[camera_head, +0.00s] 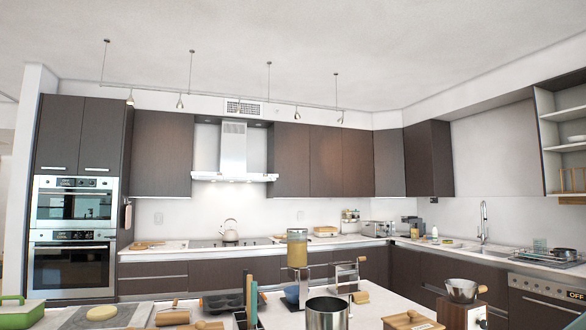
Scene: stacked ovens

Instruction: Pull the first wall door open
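Two stacked wall ovens stand at the far left in a dark tall cabinet. The upper oven (73,206) has a steel front, a dark window and a shut door. The lower oven (71,266) has a dark glass door, also shut, with a bar handle along its top. Two dark cabinet doors (79,135) above the ovens are shut. Dark wall cabinets (163,154) run along the back wall, their doors shut. I cannot tell which door is the first wall door. My gripper is not in view.
A crowded island counter (388,304) spans the foreground, with a steel pot (326,314), a blender-like jar (297,250) and several wooden pieces. It stands between my camera and the back counter (170,253). Floor room is hidden. Open shelves (567,147) are at the right.

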